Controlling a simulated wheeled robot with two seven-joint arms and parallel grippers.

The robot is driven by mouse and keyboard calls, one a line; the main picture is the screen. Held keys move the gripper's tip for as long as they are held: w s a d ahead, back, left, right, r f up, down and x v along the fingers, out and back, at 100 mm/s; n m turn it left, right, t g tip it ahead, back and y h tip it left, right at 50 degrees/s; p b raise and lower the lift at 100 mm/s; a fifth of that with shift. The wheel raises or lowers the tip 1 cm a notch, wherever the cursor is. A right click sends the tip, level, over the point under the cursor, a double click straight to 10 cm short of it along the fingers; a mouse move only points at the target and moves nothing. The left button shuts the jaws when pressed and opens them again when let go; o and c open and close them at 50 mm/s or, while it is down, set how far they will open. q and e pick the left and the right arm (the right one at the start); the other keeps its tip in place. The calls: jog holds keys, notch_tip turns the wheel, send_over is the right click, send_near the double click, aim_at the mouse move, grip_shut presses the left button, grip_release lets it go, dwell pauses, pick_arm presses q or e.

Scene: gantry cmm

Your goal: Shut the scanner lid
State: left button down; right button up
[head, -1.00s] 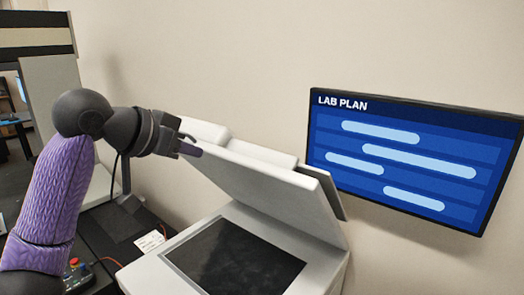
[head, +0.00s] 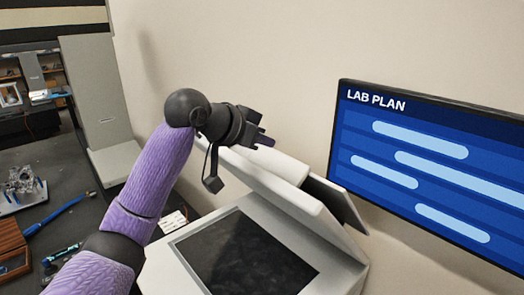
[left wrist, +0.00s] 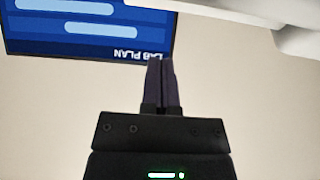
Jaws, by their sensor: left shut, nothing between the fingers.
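The scanner (head: 180,268) is a white box with a dark glass bed (head: 245,255). Its white lid (head: 300,208) stands raised and tilted over the back of the bed, hinged at the right. My left gripper (head: 266,139) is shut and empty, near the upper left end of the lid; I cannot tell whether it touches it. In the left wrist view the shut fingers (left wrist: 160,82) point toward the wall, with a white edge, likely the lid (left wrist: 235,10), at the top right. My right gripper is not in view.
A blue "LAB PLAN" screen (head: 435,165) hangs on the wall at the right. A grey machine column (head: 95,95) stands at the left. The dark bench holds a blue-handled tool (head: 55,215), a wooden box (head: 12,245) and a small metal device (head: 22,185).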

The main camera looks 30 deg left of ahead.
aim_at(260, 168)
pick_arm(q)
jog(key=p+x, duration=0.1)
jog(key=x, duration=0.2)
jog(key=shift+s+f, duration=0.1)
jog(key=shift+f, duration=0.15)
jog(key=shift+s+a+f, duration=0.2)
jog(key=shift+s+f, duration=0.15)
jog(key=shift+s, duration=0.25)
jog(key=shift+s+a+f, duration=0.15)
jog(key=shift+s+f, duration=0.2)
jog(key=shift+s, duration=0.25)
jog(key=shift+s+a+f+p, duration=0.1)
jog(key=shift+s+f+p, duration=0.05)
jog(key=shift+s+p, duration=0.15)
jog(key=shift+w+f, duration=0.15)
